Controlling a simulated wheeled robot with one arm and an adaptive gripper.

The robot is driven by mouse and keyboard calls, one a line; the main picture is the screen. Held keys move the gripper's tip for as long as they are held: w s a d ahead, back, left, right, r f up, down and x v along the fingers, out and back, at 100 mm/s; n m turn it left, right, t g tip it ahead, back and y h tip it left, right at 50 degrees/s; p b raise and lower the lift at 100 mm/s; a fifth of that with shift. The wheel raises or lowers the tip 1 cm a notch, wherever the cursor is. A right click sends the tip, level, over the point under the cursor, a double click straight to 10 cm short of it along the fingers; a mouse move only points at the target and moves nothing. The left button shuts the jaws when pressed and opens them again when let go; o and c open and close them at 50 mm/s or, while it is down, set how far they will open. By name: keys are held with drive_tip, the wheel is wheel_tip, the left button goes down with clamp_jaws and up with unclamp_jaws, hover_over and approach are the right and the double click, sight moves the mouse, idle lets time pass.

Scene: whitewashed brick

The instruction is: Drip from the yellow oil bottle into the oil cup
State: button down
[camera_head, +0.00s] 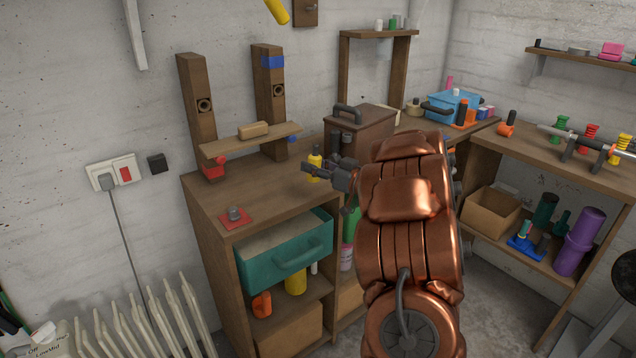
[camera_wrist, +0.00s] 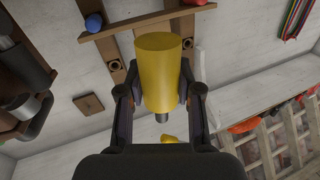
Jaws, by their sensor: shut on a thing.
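The yellow oil bottle (camera_head: 315,162) is at my gripper (camera_head: 312,170), above the back part of the wooden bench top; I cannot tell whether its base touches the bench. In the wrist view the yellow bottle (camera_wrist: 163,75) stands between the two fingers of my gripper (camera_wrist: 160,95), which are shut on it. That view is upside down to the room, so its dark nozzle points up and the bottle looks about upright. A small grey cup on a red base (camera_head: 235,214), which looks like the oil cup, sits at the bench's front left, apart from the bottle.
Two wooden posts with a low shelf (camera_head: 250,138) stand along the bench's back; a wood block (camera_head: 253,130) lies on that shelf. A brown box with a handle (camera_head: 358,135) stands just behind the bottle. An open teal drawer (camera_head: 285,255) juts out below. Bench top between cup and bottle is clear.

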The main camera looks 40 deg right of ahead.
drive_tip(key=w+d+r+m+t+h+p, duration=0.1)
drive_tip(key=w+d+r+m+h+p, duration=0.1)
drive_tip(key=d+r+p, duration=0.4)
drive_tip(key=w+d+r+m+h+p, duration=0.2)
drive_tip(key=w+d+r+m, duration=0.1)
drive_tip(key=d+r, duration=0.5)
wheel_tip(320, 180, down, 8)
drive_tip(key=a+m+t+h+b, duration=0.1)
drive_tip(key=m+b, duration=0.3)
drive_tip(key=m, duration=0.3)
drive_tip(key=shift+w+a+h+b, duration=0.15)
drive_tip(key=shift+a+h+b, duration=0.15)
drive_tip(key=shift+h+b, duration=0.1)
drive_tip(key=shift+f+p, duration=0.35)
drive_tip(key=shift+a+r+m+h+p, duration=0.25)
drive_tip(key=shift+m+p, duration=0.55)
drive_tip(key=shift+p, duration=0.4)
drive_tip(key=shift+a+r+m+h+p, duration=0.15)
drive_tip(key=shift+r+m+p, duration=0.1)
drive_tip(key=shift+m+p, duration=0.75)
idle(2.6)
